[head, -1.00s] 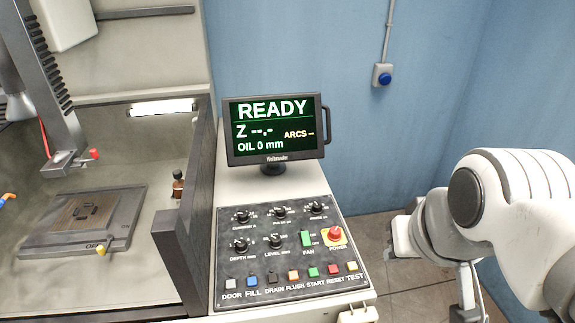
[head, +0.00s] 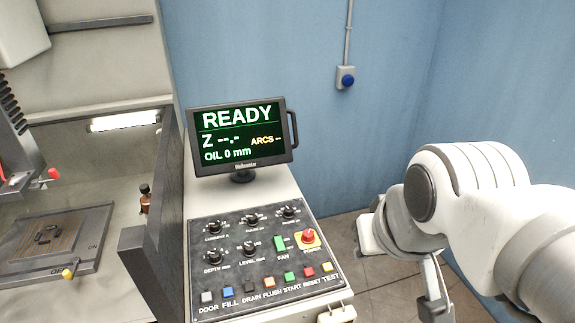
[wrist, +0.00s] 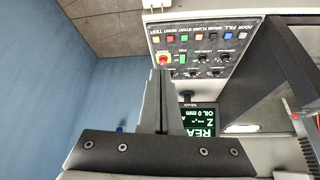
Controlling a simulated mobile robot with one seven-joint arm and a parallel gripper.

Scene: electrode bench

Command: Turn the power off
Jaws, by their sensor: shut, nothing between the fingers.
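The red POWER knob (head: 309,237) sits on a yellow plate at the right of the black control panel (head: 215,283). It also shows in the wrist view (wrist: 163,59), just beyond my fingertips. The monitor (head: 240,136) is lit and reads READY, Z --.-, OIL 0 mm. My gripper (wrist: 160,73) is shut and empty in the wrist view, apparently apart from the knob. In the head view my arm is right of the panel, and the fingertips cannot be made out clearly.
A green FAN switch (head: 280,243) is close left of the knob. Several dials and a row of coloured buttons share the panel. A machine tank with a dark plate (head: 50,240) is at left. A blue wall button (head: 348,81) is behind. Floor is open at right.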

